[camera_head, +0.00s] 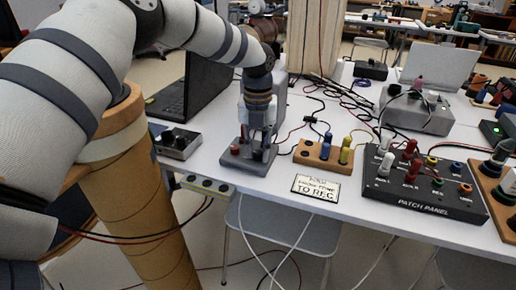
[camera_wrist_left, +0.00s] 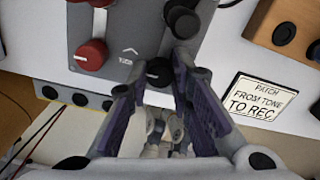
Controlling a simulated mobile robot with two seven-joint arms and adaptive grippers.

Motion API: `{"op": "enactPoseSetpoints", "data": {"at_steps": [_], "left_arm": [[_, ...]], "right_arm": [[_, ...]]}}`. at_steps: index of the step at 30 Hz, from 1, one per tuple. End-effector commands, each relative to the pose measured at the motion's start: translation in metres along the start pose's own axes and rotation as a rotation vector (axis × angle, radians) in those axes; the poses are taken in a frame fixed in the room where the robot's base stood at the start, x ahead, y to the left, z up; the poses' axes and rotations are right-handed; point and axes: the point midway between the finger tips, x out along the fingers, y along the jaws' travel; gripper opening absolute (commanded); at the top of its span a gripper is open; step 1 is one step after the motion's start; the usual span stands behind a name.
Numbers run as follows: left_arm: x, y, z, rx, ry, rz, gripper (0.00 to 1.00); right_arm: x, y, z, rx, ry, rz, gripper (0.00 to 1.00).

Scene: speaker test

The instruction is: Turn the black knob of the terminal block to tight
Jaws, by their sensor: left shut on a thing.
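The terminal block (camera_head: 232,163) is a grey box near the front edge of the table, and its grey top (camera_wrist_left: 124,30) fills the upper left of the left wrist view. The black knob (camera_wrist_left: 158,71) sits at its near edge, between the two fingertips. My left gripper (camera_wrist_left: 155,78) is shut on this knob, with one finger on each side. In the head view my left gripper (camera_head: 259,140) reaches down onto the block and largely hides the knob. A red knob (camera_wrist_left: 92,54) stands left of the black one. My right gripper is not in view.
A wooden block (camera_head: 322,161) with blue and yellow plugs stands to the right, behind a "PATCH FROM TONE TO REC" card (camera_head: 316,188). The dark patch panel (camera_head: 425,192) is further right. A small grey box (camera_head: 178,142) and a laptop (camera_head: 190,92) are to the left.

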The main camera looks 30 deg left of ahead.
Motion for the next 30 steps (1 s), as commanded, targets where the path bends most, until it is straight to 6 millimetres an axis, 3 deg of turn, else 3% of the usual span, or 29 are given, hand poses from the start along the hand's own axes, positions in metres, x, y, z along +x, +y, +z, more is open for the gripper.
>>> {"op": "enactPoseSetpoints", "data": {"at_steps": [18, 19, 21, 30], "left_arm": [[0.0003, -0.0001, -0.0002, 0.041, 0.001, 0.000, 0.00], [0.0003, -0.0001, -0.0002, 0.041, 0.001, 0.000, 0.22], [0.0003, -0.0001, -0.0002, 0.041, 0.001, 0.000, 0.38], [-0.0007, -0.0001, 0.0000, 0.040, 0.000, 0.000, 0.40]], "right_arm": [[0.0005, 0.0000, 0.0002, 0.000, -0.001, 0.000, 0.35], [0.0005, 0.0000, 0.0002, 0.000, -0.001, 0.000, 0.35], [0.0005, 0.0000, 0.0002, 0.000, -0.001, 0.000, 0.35], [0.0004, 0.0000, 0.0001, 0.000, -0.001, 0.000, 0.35]]}}
